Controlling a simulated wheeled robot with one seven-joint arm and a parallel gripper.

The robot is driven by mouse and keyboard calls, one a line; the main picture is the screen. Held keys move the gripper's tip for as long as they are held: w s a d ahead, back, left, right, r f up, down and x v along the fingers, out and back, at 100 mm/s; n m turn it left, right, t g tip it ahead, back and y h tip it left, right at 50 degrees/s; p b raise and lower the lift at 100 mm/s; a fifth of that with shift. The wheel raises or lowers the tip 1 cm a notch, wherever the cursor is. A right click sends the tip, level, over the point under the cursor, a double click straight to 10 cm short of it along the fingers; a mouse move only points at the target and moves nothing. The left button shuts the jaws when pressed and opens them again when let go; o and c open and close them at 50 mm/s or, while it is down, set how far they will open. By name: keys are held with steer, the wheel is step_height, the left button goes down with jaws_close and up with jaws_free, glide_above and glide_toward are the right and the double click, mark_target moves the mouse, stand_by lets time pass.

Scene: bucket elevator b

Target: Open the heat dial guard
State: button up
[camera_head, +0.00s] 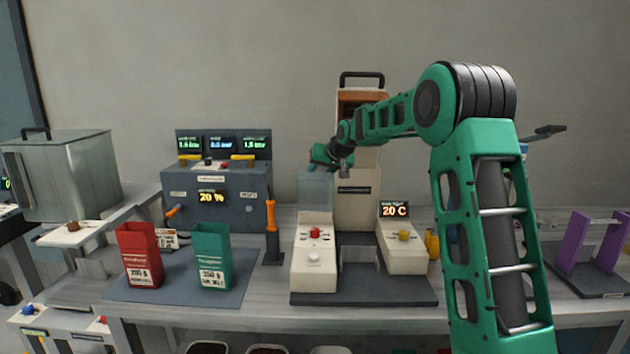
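A pale sealing-type machine (357,212) stands on a dark base plate in the middle of the bench. Its left pod (313,271) carries a red knob (315,233) and a white knob (314,256). A clear panel (316,191), which looks like a guard, stands upright at the back of this pod. My gripper (333,166) is just above the clear panel's top edge; contact and finger opening are too small to tell.
A grey control box (217,183) with screens stands left of the machine. A red bucket (139,255) and a green bucket (212,257) stand on a mat, with an orange-handled lever (272,231) beside them. Purple uprights (576,241) are at right.

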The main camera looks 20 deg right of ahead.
mark_target(329, 174)
steer(key=v, duration=0.9)
steer(key=shift+s+d+r, duration=0.1)
steer(key=shift+s, duration=0.2)
